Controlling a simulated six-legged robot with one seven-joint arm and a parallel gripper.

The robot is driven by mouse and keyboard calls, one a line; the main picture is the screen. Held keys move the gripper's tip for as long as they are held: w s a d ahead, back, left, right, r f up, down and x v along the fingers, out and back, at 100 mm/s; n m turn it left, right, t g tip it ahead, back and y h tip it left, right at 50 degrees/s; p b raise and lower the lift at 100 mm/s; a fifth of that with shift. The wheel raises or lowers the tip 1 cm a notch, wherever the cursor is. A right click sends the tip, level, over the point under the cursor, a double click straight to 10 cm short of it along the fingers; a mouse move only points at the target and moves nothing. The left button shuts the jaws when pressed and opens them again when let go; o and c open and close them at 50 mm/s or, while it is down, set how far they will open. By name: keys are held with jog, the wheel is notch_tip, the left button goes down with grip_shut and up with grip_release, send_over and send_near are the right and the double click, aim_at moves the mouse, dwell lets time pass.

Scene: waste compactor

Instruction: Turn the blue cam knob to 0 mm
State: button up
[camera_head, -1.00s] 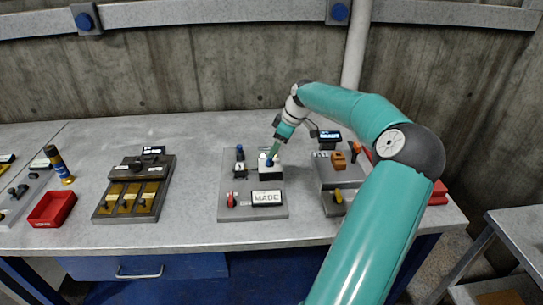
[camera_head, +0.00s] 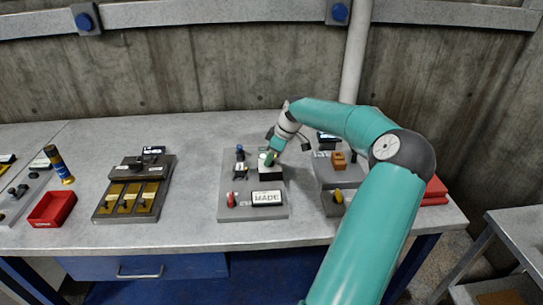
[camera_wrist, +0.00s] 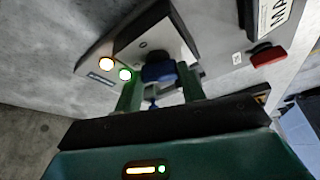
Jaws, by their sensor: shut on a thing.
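The blue cam knob (camera_wrist: 158,72) sits on the front of a white-and-dark block (camera_wrist: 150,38) in the wrist view. The two green fingers of my gripper (camera_wrist: 160,88) stand on either side of the knob and are shut on it. In the head view my gripper (camera_head: 270,157) reaches down to the same block (camera_head: 270,173) on the grey panel (camera_head: 230,205), and its fingers mostly hide the knob. The knob's pointer and any mm scale cannot be read.
Two lit lamps (camera_wrist: 115,68) show beside the knob. A grey fixture (camera_head: 337,175) stands close on the right, and a brass-plated fixture (camera_head: 133,188) on the left.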

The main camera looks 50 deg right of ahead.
jog(key=shift+m, duration=0.4)
jog(key=m+h, duration=0.1)
jog(key=m, duration=0.1)
jog(key=shift+a+r+m, duration=0.1)
jog(key=shift+m, duration=0.2)
jog(key=m+h, duration=0.1)
jog(key=m, duration=0.2)
jog(key=shift+a+m+h, duration=0.15)
jog(key=shift+m+h, duration=0.15)
jog(key=shift+h, duration=0.1)
jog(key=m, duration=0.2)
jog(key=m+h, duration=0.1)
jog(key=m, duration=0.1)
jog(key=shift+w+a+m+g+h, duration=0.1)
jog(key=shift+w+m+g+h, duration=0.05)
jog(key=shift+m+g+h, duration=0.2)
jog(key=shift+m+g, duration=0.25)
jog(key=shift+m, duration=0.5)
jog(key=shift+h, duration=0.25)
jog(key=o, duration=1)
